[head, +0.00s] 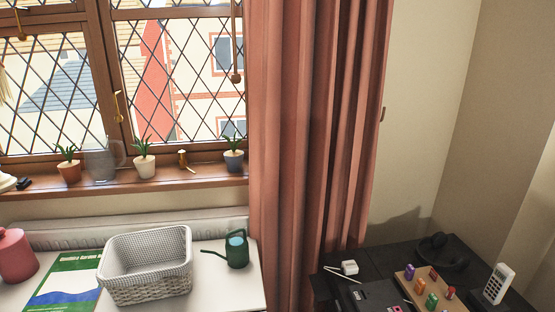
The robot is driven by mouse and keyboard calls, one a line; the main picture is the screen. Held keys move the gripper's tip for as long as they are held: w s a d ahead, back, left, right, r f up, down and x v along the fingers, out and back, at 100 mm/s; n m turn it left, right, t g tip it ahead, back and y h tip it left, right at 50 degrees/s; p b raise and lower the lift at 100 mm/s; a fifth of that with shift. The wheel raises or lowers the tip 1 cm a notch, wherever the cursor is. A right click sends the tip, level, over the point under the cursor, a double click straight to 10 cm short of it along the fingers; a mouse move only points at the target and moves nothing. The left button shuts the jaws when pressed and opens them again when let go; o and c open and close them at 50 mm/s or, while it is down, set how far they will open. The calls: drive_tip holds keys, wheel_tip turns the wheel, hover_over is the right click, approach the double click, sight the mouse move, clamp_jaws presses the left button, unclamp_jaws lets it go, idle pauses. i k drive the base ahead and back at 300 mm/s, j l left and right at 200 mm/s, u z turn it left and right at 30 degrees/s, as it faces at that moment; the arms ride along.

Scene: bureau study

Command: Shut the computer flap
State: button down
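No computer with an open flap can be made out for sure. A flat dark device (382,296) lies on the black desk (402,262) at the lower right and is cut off by the bottom edge of the picture. I cannot tell whether it is the computer or whether it has a raised flap. My gripper is not in view.
The desk also bears a wooden board (409,279) with small coloured pieces, a white handset (497,284), dark headphones (446,250) and a small white item (349,267). Left, a white surface holds a basket (150,285) and a green watering can (237,249). A curtain (315,130) hangs between.

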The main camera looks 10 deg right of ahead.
sight(321, 291)
drive_tip(key=z, duration=1.15)
drive_tip(key=j+z, duration=0.15)
drive_tip(key=j, duration=0.35)
drive_tip(key=k+j+z, duration=0.2)
drive_tip(key=j, duration=0.25)
drive_tip(key=k+j+z, duration=0.15)
drive_tip(key=j, duration=0.3)
drive_tip(key=i, duration=0.05)
